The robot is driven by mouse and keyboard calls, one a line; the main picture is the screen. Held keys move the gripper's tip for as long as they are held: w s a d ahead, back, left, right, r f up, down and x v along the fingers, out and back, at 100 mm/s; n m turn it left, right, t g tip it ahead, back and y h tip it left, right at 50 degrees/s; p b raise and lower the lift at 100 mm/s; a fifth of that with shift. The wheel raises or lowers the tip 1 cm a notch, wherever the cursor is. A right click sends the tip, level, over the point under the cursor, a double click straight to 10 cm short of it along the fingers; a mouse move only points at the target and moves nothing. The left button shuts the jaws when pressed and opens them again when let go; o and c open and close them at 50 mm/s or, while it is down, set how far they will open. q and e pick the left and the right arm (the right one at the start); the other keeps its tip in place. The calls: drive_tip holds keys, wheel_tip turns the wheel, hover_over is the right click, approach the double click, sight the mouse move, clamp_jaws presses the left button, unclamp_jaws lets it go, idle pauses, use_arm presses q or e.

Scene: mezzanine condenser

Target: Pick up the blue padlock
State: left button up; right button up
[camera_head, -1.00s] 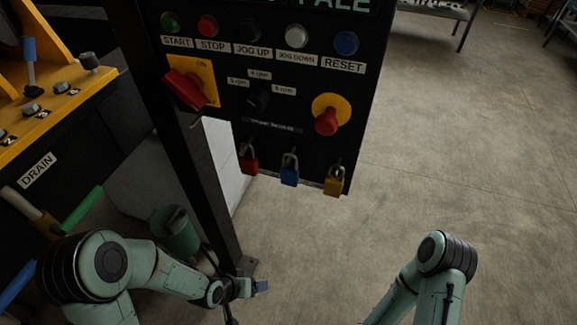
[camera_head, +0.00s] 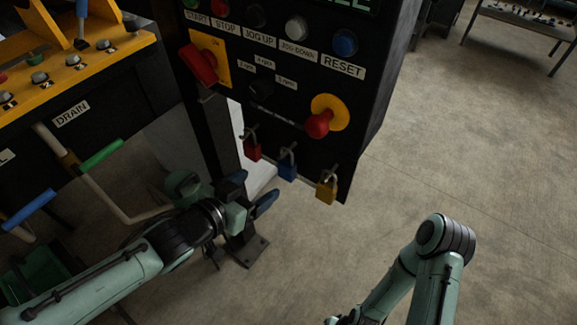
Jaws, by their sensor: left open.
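The blue padlock (camera_head: 287,169) hangs by its shackle at the lower edge of the black control panel (camera_head: 372,75). A red padlock (camera_head: 252,151) hangs to its left and a yellow padlock (camera_head: 326,190) to its right. My left gripper (camera_head: 252,190) is open and empty, with its blue-tipped fingers pointing up and right. In the picture it is just left of and below the blue padlock, apart from it. My right arm shows at the lower right; its gripper is outside the picture.
A red emergency button (camera_head: 319,124) and a red rotary switch (camera_head: 198,64) stick out above the padlocks. The panel's post (camera_head: 247,246) stands close to my left gripper. A yellow console (camera_head: 95,60) with handles is at left.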

sight(284, 167)
use_arm(q)
drive_tip(key=b+x, duration=0.2)
drive_tip(key=x, duration=0.1)
drive_tip(key=b+x, duration=0.2)
drive_tip(key=x, duration=0.2)
drive_tip(key=shift+f, duration=0.25)
drive_tip(key=shift+b+x, duration=0.8)
drive_tip(key=shift+x, duration=2.15)
drive_tip(key=shift+w+r, duration=0.15)
drive_tip(key=shift+r, duration=0.05)
drive_tip(key=c, duration=1.1)
use_arm(e)
wheel_tip(284, 167, down, 6)
drive_tip(key=s, duration=0.2)
drive_tip(key=shift+s+f, duration=0.25)
drive_tip(key=shift+s, duration=0.15)
